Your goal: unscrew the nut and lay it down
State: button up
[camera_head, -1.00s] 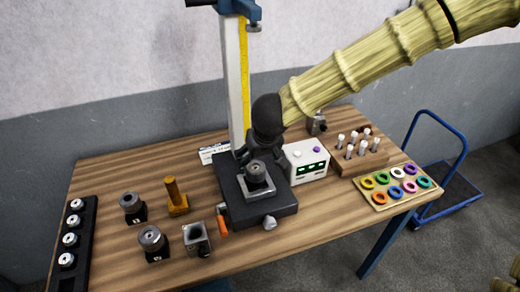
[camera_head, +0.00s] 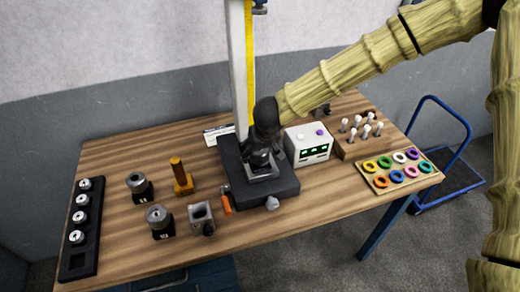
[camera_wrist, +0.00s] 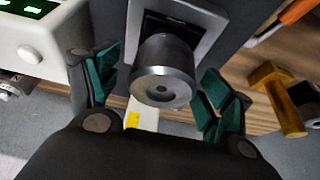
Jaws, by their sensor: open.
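A round grey metal piece with a hole in its end face (camera_wrist: 162,86), seemingly the nut, sits in a square metal holder (camera_wrist: 212,28) in the wrist view. In the head view the holder (camera_head: 264,174) stands on a black base plate (camera_head: 280,190), and my gripper hides much of the round piece. My gripper (camera_head: 260,152) is just above it, pointing down. In the wrist view its green-padded fingers (camera_wrist: 160,92) are spread on either side of the piece, with gaps between. Threads are not visible.
A white box (camera_head: 309,143) is close on the right. Bare wood lies along the front (camera_head: 300,225).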

jog(key=shift+s+r, duration=0.15)
jog(key=shift+c, duration=0.4)
jog(key=shift+s, duration=0.1)
jog(key=c, duration=1.1)
jog(key=shift+r+n+p, duration=0.25)
jog(key=shift+n+p, duration=0.05)
jog(key=shift+p, duration=0.6)
jog(key=n+p, duration=0.1)
jog(key=p, duration=0.3)
jog(key=shift+n+y, duration=0.4)
jog(key=shift+f+n+g+y+p, duration=0.3)
jog(key=shift+n+g+p, duration=0.1)
jog(key=shift+n, duration=0.6)
jog(key=shift+n+g+y, duration=0.4)
jog(key=shift+n, duration=1)
jog(key=shift+n, duration=0.4)
jog(key=shift+n+g+y, duration=0.3)
jog(key=shift+n, duration=0.2)
